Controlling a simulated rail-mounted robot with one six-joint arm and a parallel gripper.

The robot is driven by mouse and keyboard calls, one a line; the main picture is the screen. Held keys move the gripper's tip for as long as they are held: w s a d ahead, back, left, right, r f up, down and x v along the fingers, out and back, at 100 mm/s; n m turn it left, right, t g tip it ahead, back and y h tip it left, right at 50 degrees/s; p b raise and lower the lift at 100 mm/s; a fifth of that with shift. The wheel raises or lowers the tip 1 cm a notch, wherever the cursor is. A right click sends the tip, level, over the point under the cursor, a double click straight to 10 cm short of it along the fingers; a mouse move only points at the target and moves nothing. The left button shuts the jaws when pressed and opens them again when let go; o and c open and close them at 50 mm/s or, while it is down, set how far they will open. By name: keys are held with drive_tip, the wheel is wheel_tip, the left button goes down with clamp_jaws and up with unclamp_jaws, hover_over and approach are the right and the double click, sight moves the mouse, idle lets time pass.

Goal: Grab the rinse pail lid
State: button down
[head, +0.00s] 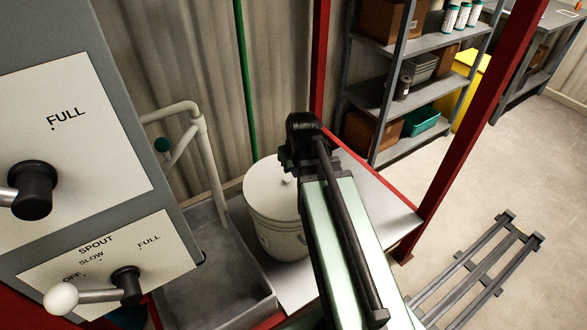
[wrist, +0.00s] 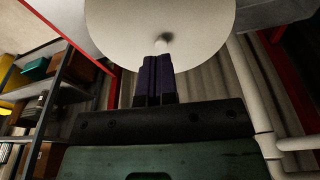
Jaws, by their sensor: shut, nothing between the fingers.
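The white rinse pail (head: 282,240) stands on a pale surface beside the grey basin. Its round white lid (head: 266,182) lies on top, with a small knob (head: 287,180) near the end of my arm. In the wrist view the lid (wrist: 125,22) fills the top middle, and its pale knob (wrist: 162,43) shows just beyond my fingertips. My gripper (wrist: 157,58) is shut and empty, its dark fingers together and pointing at the knob. I cannot tell whether they touch it. In the head view my dark wrist hides the fingers and part of the lid's right side.
A grey basin (head: 222,285) with a pale pipe (head: 208,165) is left of the pail. A panel with knobs (head: 100,275) stands further left. Red posts (head: 468,135) and shelving (head: 375,95) stand behind and right. A slatted rack (head: 480,268) lies on open floor.

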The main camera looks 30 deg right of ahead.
sight(284, 179)
drive_tip(key=f+b, duration=0.3)
drive_tip(key=s+f+b, duration=0.1)
drive_tip(key=f+b, duration=0.2)
drive_tip(key=f, duration=0.1)
drive_tip(key=f+b, duration=0.3)
drive_tip(key=f, duration=0.1)
drive_tip(key=shift+s+a+b, duration=0.3)
drive_tip(key=shift+a, duration=0.05)
drive_tip(key=shift+s+a+f+m, duration=0.1)
drive_tip(key=shift+s+f+m, duration=0.2)
drive_tip(key=shift+m, duration=0.1)
drive_tip(key=shift+r+p, duration=0.4)
drive_tip(key=shift+r, duration=0.25)
drive_tip(key=shift+w, duration=0.5)
drive_tip(key=w, duration=0.3)
drive_tip(key=w+d, duration=0.1)
drive_tip(key=w, duration=0.3)
drive_tip(key=w+d, duration=0.1)
drive_tip(key=w, duration=0.3)
drive_tip(key=shift+d, duration=0.1)
drive_tip(key=shift+f+b, duration=0.75)
drive_tip(key=shift+f, duration=0.05)
drive_tip(key=shift+s+r, duration=0.15)
drive_tip(key=shift+s, duration=0.1)
